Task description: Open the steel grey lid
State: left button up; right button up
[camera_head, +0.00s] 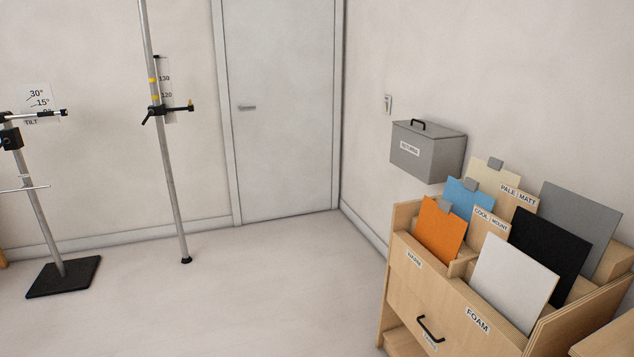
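A steel grey box (424,158) is fixed on the right wall, above and behind the wooden card rack. Its grey lid (436,133) lies shut on top and carries a small black handle (418,124). A white label, too small to read surely, is on the box front. Neither of my grippers is in view, and nothing touches the lid.
A wooden rack (400,285) with coloured cards and a black front handle (430,329) stands at the right below the box. A pole (170,190) and a stand on a black base (64,277) are at the left. A closed door (281,110) is behind. The middle floor is clear.

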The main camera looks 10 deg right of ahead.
aim_at(432, 129)
jog(key=i, duration=1)
jog(key=i+l, duration=0.1)
jog(key=i, duration=0.95)
jog(key=i+z, duration=0.3)
jog(key=i, duration=0.2)
jog(key=i+j+z, duration=0.25)
jog(key=i, duration=0.25)
